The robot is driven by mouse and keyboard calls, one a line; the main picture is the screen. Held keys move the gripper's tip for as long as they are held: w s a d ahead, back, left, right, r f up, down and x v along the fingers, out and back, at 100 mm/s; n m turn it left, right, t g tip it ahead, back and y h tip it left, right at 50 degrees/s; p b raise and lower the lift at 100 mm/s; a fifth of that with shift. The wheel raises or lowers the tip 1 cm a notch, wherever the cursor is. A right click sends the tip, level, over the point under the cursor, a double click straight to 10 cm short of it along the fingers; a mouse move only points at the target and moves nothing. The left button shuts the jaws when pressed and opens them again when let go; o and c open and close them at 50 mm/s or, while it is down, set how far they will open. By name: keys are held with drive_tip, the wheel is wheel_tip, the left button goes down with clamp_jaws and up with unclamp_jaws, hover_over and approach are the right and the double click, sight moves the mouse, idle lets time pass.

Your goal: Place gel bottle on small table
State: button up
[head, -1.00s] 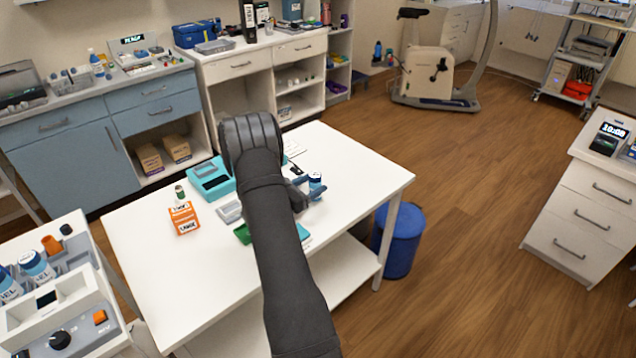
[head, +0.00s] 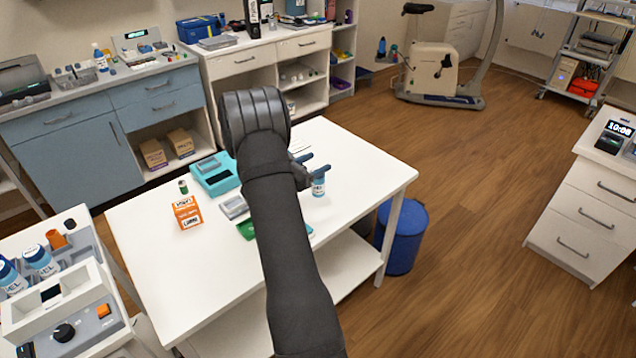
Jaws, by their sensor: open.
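A small gel bottle (head: 318,187), white and blue, stands upright on the white small table (head: 190,260), right of my arm. My gripper (head: 313,164) is open, with its two blue-grey fingers just above and behind the bottle's top. The lower finger overlaps the bottle's top in the picture, so I cannot tell whether it touches. My dark arm hides the middle of the table and part of the gripper. Two larger bottles marked GEL (head: 40,261) stand in the device at the lower left.
On the table are an orange box (head: 187,212), a teal tray (head: 215,175), a small green-topped vial (head: 183,187), a grey item (head: 234,207) and a green item (head: 246,229). A blue bin (head: 403,238) stands right of the table. The table's front left is clear.

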sight(318, 182)
drive_tip(key=s+a+g+y, duration=0.2)
drive_tip(key=s+a, duration=0.8)
drive_tip(key=s, duration=0.1)
drive_tip(key=x, duration=1.2)
drive_tip(key=shift+w+a+f, duration=0.1)
drive_tip(key=shift+a+f, duration=0.05)
drive_tip(key=shift+a, duration=0.05)
drive_tip(key=shift+x, duration=2.6)
drive_tip(key=shift+w+a, duration=0.1)
drive_tip(key=shift+w, duration=0.05)
drive_tip(key=c, duration=1.2)
drive_tip(key=shift+r, duration=0.25)
